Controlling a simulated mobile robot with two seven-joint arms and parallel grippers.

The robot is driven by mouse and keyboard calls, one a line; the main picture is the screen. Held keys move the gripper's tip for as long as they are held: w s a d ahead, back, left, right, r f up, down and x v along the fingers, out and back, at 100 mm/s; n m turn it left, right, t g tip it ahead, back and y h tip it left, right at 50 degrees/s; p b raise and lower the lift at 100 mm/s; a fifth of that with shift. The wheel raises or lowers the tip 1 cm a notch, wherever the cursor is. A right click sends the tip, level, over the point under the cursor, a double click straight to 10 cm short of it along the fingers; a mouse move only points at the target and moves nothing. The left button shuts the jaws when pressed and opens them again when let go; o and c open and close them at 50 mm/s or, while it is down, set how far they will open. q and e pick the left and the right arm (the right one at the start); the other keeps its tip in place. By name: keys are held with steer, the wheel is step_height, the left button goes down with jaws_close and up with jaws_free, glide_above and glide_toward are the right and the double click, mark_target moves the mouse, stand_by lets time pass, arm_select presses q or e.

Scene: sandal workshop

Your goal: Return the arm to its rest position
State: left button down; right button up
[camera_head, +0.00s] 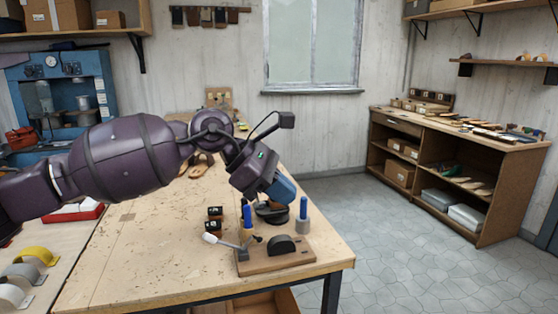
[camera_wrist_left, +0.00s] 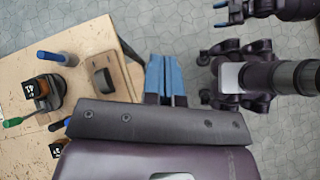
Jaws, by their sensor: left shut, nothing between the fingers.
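My left arm comes in from the left in the head view and reaches over the workbench (camera_head: 140,250). Its gripper (camera_head: 284,190) has blue fingers, shut and empty, pointing down to the right above the bench's right side. In the left wrist view the blue fingers (camera_wrist_left: 165,76) lie together with nothing between them. They are beside the bench's edge, over the grey floor. My right arm shows at the upper right of that view. The blue tips of my right gripper (camera_wrist_left: 221,14) are small and near the frame's top edge, so their opening is unclear.
Below the left gripper is a wooden tool block (camera_head: 275,262) with a dark rounded piece. Open floor (camera_head: 390,240) lies between the bench and the shelf cabinet (camera_head: 495,165).

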arm_select(q)
steer(key=s+d+r+n+h, duration=0.2)
steer(key=d+r+n+h, duration=0.3)
steer(key=n+h, duration=0.2)
steer(key=w+a+f+n+t, duration=0.4)
steer(key=n+t, duration=0.4)
steer(key=n, duration=0.5)
steer(key=w+a+f+n+t, duration=0.2)
steer(key=a+f+n+t, duration=0.35)
steer(key=n, duration=0.75)
steer(key=s+a+f+n+t+y, duration=0.3)
steer(key=a+f+n+t+y, duration=0.2)
steer(key=a+f+n+y, duration=0.75)
steer(key=s+a+f+n+g+y, duration=0.2)
steer(key=s+a+f+n, duration=0.3)
steer(key=s+f, duration=0.8)
steer(key=s+a+f+n+g+y, duration=0.2)
steer(key=s+a+f+n+g, duration=0.3)
steer(key=s+f, duration=0.9)
step_height(320, 180, down, 2)
steer(key=shift+a, duration=0.7)
